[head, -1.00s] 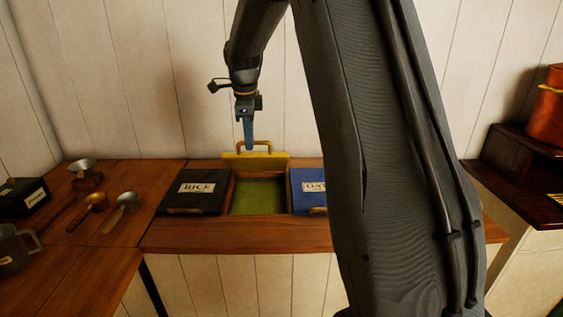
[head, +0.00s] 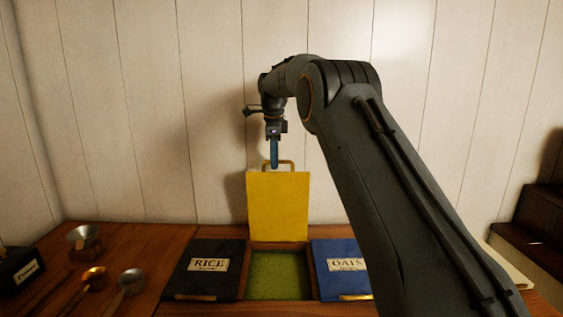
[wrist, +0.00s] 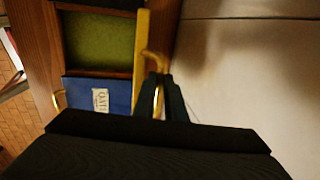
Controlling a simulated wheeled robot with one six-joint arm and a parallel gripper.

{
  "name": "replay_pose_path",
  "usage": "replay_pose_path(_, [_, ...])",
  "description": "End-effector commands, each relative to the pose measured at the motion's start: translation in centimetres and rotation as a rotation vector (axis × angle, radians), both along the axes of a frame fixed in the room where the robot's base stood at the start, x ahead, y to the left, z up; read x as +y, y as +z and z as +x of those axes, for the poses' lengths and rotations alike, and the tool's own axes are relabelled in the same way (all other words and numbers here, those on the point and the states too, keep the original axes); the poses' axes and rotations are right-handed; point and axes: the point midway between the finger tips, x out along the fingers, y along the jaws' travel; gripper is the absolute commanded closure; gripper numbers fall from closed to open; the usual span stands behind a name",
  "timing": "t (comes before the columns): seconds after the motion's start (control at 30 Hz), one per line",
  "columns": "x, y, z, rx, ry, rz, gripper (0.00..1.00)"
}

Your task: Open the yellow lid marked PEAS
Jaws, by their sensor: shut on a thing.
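The yellow lid (head: 278,207) stands about upright at the back of its compartment (head: 279,273), which is uncovered and shows a green fill. Its plain face is toward me, and no PEAS marking is visible. Its brass handle (head: 292,166) is at the top edge. My gripper (head: 274,160) points down at the handle and is shut on it. In the wrist view the lid is a narrow yellow strip (wrist: 141,60), with the handle (wrist: 155,58) running between the dark fingers (wrist: 163,95).
A black RICE lid (head: 207,268) lies shut to the left and a blue OATS lid (head: 342,268) lies shut to the right. A panelled wall (head: 160,120) is close behind the lid.

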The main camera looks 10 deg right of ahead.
Motion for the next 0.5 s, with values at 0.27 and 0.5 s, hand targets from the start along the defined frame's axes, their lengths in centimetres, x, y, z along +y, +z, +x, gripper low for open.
replay_pose_path(0.27, [0.3, -0.9, 1.2, 0.01, 0.005, 0.01, 1.0])
replay_pose_path(0.5, [0.0, -0.9, 1.4, 0.01, 0.002, 0.011, 1.0])
